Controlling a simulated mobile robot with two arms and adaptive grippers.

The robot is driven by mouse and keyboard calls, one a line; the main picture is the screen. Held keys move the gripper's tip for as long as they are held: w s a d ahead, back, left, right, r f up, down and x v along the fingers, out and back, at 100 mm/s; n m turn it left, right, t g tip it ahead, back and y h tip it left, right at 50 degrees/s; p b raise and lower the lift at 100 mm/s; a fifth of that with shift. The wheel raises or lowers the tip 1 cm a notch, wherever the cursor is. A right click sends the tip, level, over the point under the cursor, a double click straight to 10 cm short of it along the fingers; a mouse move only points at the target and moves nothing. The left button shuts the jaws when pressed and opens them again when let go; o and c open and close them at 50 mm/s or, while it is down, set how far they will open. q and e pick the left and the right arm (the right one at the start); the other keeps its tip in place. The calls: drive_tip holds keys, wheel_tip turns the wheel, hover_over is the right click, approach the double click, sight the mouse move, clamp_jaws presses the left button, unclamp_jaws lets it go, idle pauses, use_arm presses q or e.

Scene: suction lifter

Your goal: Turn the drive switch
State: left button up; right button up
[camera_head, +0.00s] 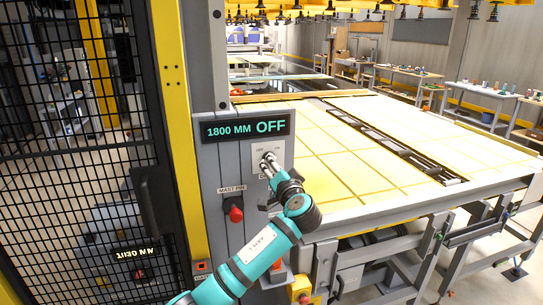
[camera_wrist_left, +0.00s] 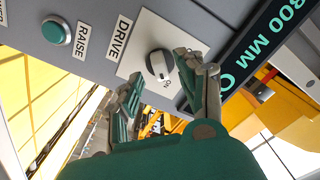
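The drive switch (camera_wrist_left: 158,65) is a dark and white rotary knob on a pale plate, labelled DRIVE and ON in the left wrist view. In the head view its plate (camera_head: 258,150) sits on the grey control post, under a display (camera_head: 247,127) reading 1800 MM OFF. My left gripper (camera_head: 267,162) is at the plate and partly covers the switch. In the left wrist view the fingers of my left gripper (camera_wrist_left: 158,72) stand apart, one on each side of the knob. Gaps seem to show; I cannot tell whether either finger touches. My right gripper is not in view.
A green RAISE button (camera_wrist_left: 56,31) is on the same panel. A red knob (camera_head: 236,213) sits lower on the post. A mesh fence (camera_head: 75,120) with a yellow frame stands left. A large table with yellow panels (camera_head: 350,165) lies right, and suction cups hang above it.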

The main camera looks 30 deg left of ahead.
use_arm(q)
drive_tip(key=shift+p+x, duration=0.4)
drive_tip(key=shift+x, duration=1.1)
drive_tip(key=shift+d, duration=0.1)
drive_tip(key=shift+c, duration=0.3)
clamp_jaws()
